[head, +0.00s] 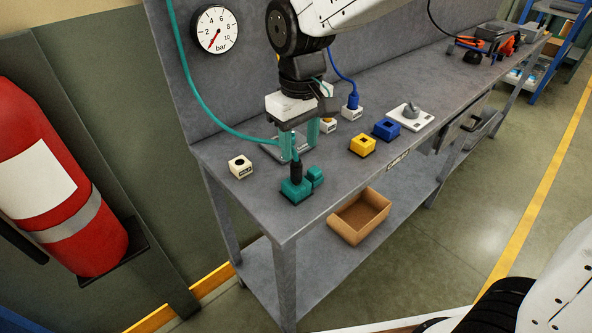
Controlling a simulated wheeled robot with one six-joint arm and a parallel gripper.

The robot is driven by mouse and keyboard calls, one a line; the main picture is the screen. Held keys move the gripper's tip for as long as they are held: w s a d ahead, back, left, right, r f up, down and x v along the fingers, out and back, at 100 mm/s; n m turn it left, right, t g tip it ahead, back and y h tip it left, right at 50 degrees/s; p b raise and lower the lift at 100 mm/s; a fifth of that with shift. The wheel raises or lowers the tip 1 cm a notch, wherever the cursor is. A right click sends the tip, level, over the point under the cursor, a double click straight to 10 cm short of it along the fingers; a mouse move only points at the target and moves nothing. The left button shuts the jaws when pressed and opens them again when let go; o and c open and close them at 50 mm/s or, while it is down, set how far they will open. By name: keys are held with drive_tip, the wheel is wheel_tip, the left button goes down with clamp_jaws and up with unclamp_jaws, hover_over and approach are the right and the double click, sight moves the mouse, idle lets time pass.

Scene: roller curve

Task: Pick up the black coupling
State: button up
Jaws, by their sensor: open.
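The black coupling (296,172) is a small dark cylinder at the end of a teal hose (212,113). It stands upright at a teal block (296,190) near the left front edge of the bench; whether it is seated in the block I cannot tell. My gripper (299,151) points down above and just behind the coupling. Its fingers are apart, with nothing clearly held between them. I cannot tell whether a finger touches the hose or the coupling.
On the grey bench (225,195) stand a white socket block (240,172), a yellow block (362,146), a blue block (386,130) and a white plate with a grey knob (411,113). A blue plug (352,101) stands near the wall. A brown bin (359,216) is on the lower shelf.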

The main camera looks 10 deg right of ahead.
sight(297, 160)
drive_tip(key=f, duration=0.7)
drive_tip(key=shift+s+a+f, duration=0.1)
drive_tip(key=shift+a+f, duration=0.2)
drive_tip(key=shift+f, duration=0.1)
clamp_jaws()
